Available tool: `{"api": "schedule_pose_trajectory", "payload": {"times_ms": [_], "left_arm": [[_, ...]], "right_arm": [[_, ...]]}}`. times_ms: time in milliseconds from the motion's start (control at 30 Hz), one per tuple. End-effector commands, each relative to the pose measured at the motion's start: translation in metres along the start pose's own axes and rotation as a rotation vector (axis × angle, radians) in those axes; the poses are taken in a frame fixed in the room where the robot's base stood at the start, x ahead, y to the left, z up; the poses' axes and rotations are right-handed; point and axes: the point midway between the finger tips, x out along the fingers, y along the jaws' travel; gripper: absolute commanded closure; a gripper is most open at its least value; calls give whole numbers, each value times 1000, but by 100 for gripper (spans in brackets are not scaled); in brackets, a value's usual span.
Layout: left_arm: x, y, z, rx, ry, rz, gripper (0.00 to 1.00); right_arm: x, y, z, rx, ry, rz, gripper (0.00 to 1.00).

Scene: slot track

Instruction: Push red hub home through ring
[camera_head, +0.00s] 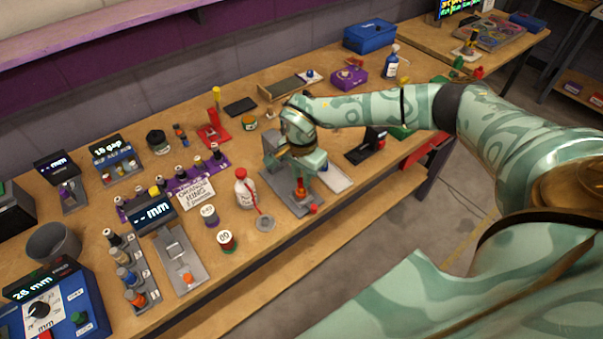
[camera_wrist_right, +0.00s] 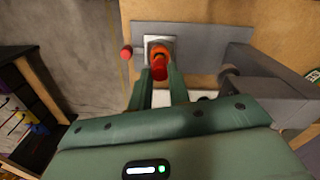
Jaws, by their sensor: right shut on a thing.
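The red hub (camera_head: 300,190) is upright between the fingers of my right gripper (camera_head: 302,176), over a grey metal fixture (camera_head: 275,194). In the right wrist view, my right gripper's fingers (camera_wrist_right: 160,82) are on both sides of the red hub (camera_wrist_right: 159,69). An orange ring (camera_wrist_right: 158,50) shows just beyond the hub, over a pale square seat (camera_wrist_right: 148,40) on the grey plate (camera_wrist_right: 205,33). I cannot tell how deep the hub sits in the ring. My left gripper is out of view.
A red knob (camera_head: 313,209) sticks out at the fixture's front edge. A white bottle with a red cap (camera_head: 243,188) stands left of the fixture. A grey block of the fixture (camera_wrist_right: 262,90) rises beside the gripper. A second grey fixture (camera_head: 178,255) stands further left.

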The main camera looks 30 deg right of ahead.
Motion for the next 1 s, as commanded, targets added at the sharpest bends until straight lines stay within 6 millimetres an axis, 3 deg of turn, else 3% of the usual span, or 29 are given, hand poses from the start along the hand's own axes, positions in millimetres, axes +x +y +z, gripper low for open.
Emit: {"api": "schedule_pose_trajectory", "payload": {"times_ms": [400, 433, 500, 533, 833, 1000], "left_arm": [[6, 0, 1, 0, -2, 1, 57], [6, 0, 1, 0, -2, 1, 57], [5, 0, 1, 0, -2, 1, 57], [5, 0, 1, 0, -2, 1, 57], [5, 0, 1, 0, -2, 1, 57], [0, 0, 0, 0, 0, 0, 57]], "right_arm": [[12, 0, 0, 0, 0, 1, 100], [12, 0, 0, 0, 0, 1, 79], [11, 0, 0, 0, 0, 1, 60], [11, 0, 0, 0, 0, 1, 56], [8, 0, 0, 0, 0, 0, 56], [-16, -1, 0, 0, 0, -3, 56]]}}
